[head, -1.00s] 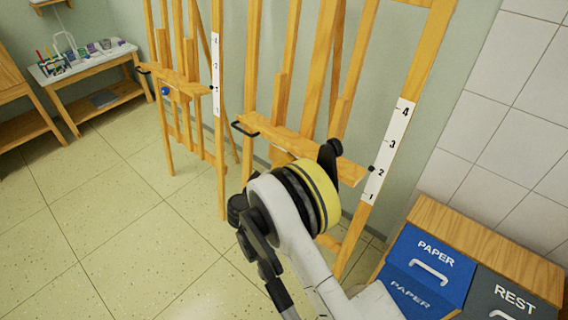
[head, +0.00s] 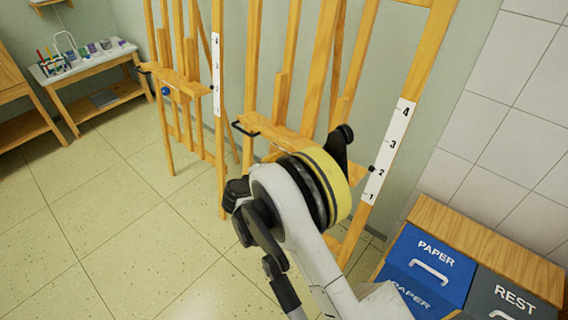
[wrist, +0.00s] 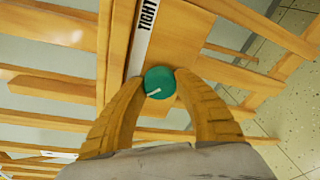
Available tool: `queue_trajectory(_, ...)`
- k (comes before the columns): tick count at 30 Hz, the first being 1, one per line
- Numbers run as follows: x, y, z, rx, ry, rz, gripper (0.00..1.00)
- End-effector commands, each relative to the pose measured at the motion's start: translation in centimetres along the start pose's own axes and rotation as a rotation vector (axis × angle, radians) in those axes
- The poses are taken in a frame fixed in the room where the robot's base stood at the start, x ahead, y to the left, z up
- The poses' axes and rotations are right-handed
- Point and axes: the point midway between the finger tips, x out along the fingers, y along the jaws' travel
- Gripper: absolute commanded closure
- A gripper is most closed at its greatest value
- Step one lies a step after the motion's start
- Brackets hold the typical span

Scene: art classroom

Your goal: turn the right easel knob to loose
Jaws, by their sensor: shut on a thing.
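The right easel (head: 270,132) stands in front of the wall in the head view, with a scale strip numbered 1 to 4 on its right post. In the wrist view a round teal knob (wrist: 157,77) with a short white pointer mark sits on the easel's wood. My gripper (wrist: 161,81) has its two yellow fingers closed on the knob's opposite sides. A white label strip (wrist: 146,25) reading "TIGHT" runs up from beside the knob; no other word on it is visible. In the head view my arm hides the knob and fingers.
A left easel with a blue knob (head: 166,91) stands beside it. Blue paper bins (head: 431,262) and a grey rest bin (head: 510,297) sit in a wooden cabinet at the lower right. A supply table (head: 84,66) is at the far left. The floor at left is clear.

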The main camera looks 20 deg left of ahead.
Motion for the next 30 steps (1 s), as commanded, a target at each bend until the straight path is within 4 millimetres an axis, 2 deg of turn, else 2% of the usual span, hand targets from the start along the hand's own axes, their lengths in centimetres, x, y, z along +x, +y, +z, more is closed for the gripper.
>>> queue_trajectory(12, 0.07, 0.09, 0.03, -0.239, -0.017, -0.046, 0.95)
queue_trajectory(30, 0.08, 0.08, 0.03, -0.296, -0.02, -0.056, 0.95)
